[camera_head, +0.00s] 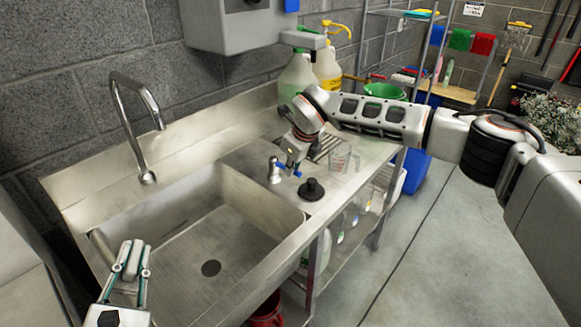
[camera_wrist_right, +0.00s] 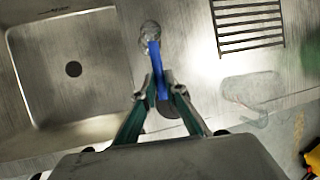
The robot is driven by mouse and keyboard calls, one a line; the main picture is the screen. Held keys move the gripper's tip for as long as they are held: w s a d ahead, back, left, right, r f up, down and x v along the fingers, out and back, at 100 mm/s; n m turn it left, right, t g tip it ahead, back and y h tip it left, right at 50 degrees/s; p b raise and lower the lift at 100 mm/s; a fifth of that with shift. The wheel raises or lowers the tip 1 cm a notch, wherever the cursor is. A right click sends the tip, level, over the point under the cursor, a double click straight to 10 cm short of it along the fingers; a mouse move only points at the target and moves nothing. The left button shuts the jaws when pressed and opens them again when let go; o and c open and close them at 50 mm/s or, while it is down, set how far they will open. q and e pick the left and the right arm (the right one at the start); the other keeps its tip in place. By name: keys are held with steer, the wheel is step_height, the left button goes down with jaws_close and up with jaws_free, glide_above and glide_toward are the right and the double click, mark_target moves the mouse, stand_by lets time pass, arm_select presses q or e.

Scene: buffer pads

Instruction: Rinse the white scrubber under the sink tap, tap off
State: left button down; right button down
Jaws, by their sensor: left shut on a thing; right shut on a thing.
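The steel sink basin (camera_head: 225,245) is at the left of the counter, with a curved chrome spout (camera_head: 124,100) over it. No water stream shows. My left gripper (camera_head: 132,246) is over the basin's near left corner, shut on a pale piece that looks like the white scrubber (camera_head: 131,262), mostly hidden by the fingers. My right gripper (camera_head: 290,160) is at the chrome tap valve (camera_head: 274,172), right of the basin. In the right wrist view, its fingers (camera_wrist_right: 160,92) are closed around the blue tap lever (camera_wrist_right: 155,62).
A black plug-like knob (camera_head: 312,190) stands on the counter right of the valve. A clear beaker (camera_head: 343,158) and a slotted drain (camera_head: 328,146) are farther right. Soap jugs (camera_head: 297,78) stand at the back wall. The basin floor is empty around its drain.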

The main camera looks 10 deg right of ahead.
steer(key=c, duration=2.1)
jaws_free()
steer(key=v, duration=1.2)
steer(key=shift+s, duration=0.1)
